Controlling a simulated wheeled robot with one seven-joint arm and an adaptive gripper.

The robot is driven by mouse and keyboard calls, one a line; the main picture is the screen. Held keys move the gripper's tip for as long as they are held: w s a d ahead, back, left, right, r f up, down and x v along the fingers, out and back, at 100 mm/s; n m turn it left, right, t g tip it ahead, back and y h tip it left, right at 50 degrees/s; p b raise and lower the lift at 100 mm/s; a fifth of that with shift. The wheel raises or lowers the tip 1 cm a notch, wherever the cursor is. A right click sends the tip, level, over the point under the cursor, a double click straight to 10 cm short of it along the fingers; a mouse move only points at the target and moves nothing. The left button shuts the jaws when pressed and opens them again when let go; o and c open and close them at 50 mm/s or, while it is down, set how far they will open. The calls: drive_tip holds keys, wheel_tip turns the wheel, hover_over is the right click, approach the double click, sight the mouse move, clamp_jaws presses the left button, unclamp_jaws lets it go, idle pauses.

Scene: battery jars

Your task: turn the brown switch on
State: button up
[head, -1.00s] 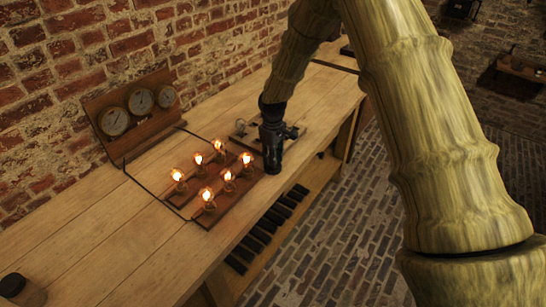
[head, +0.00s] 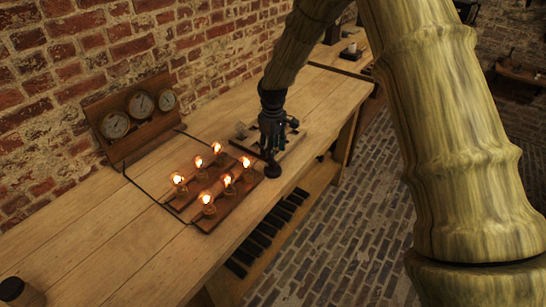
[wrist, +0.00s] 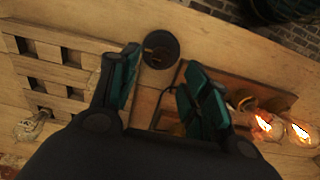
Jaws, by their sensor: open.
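My gripper (head: 270,150) is open above the workbench, between the lamp board and a wooden frame. In the wrist view its two teal-padded fingers (wrist: 164,72) stand apart. A small dark round piece (head: 272,171) sits just below the fingertips by the front edge of the lamp board. In the wrist view a dark round thing with a brownish middle (wrist: 160,48) shows just beyond the gap between the fingers. I cannot tell for certain whether this is the brown switch, or its position.
The lamp board (head: 220,205) carries several lit bulbs. A panel with three round gauges (head: 135,115) stands against the brick wall. The wooden frame with square openings (wrist: 50,65) lies left in the wrist view. A dark-lidded jar (head: 20,292) stands at the near left.

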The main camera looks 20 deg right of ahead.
wheel_tip(320, 180, up, 6)
drive_tip(key=shift+r, duration=0.15)
idle(0.4)
